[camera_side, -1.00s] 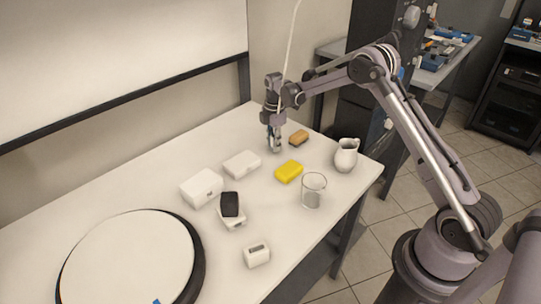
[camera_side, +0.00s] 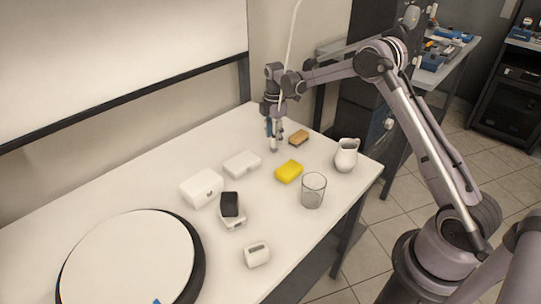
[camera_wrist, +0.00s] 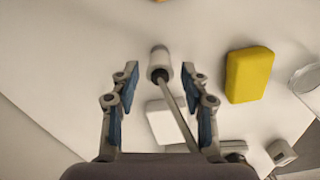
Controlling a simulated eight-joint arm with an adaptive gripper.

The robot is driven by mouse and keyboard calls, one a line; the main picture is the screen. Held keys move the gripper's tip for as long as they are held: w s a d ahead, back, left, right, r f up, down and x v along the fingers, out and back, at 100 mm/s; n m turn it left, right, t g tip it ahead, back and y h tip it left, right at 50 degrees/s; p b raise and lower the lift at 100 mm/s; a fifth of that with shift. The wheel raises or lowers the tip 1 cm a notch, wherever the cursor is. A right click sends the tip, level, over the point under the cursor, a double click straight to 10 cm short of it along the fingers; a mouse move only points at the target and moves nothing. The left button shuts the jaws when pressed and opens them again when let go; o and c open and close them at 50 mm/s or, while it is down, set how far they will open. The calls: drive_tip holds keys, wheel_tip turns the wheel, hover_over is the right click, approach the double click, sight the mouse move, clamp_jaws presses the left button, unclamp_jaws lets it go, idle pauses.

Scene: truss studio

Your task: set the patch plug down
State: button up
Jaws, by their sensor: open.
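The patch plug is a short pale cylinder (camera_wrist: 160,57) with a thin cable or stem running from it toward the bottom of the wrist view. It lies between the spread fingertips of my gripper (camera_wrist: 160,72), with a gap on each side. In the side view my gripper (camera_side: 274,147) points down low over the far part of the white table, its fingers apart. The plug is too small there to make out clearly, and I cannot tell whether it touches the table.
Near the gripper are a brown block (camera_side: 299,138) and a yellow block (camera_side: 289,171). A white pitcher (camera_side: 346,156) and a clear glass (camera_side: 313,190) stand to the right. White boxes (camera_side: 202,187) and a round turntable (camera_side: 125,262) lie nearer the front. A white cable (camera_side: 292,45) hangs above.

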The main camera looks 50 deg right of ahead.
sight(274, 137)
wheel_tip(274, 137, up, 9)
drive_tip(key=s+a+r+m+t, duration=0.3)
drive_tip(key=s+a+r+m, duration=0.45)
drive_tip(key=s+r, duration=0.35)
drive_tip(key=s+a+f+m+t, duration=0.2)
drive_tip(key=s+a+m, duration=0.1)
drive_tip(key=s, duration=0.5)
drive_tip(key=s+a+f+m+t, duration=0.2)
drive_tip(key=s+a+m, duration=0.2)
drive_tip(key=s, duration=0.4)
drive_tip(key=shift+s+a, duration=0.15)
drive_tip(key=shift+s, duration=0.25)
drive_tip(key=shift+m, duration=0.25)
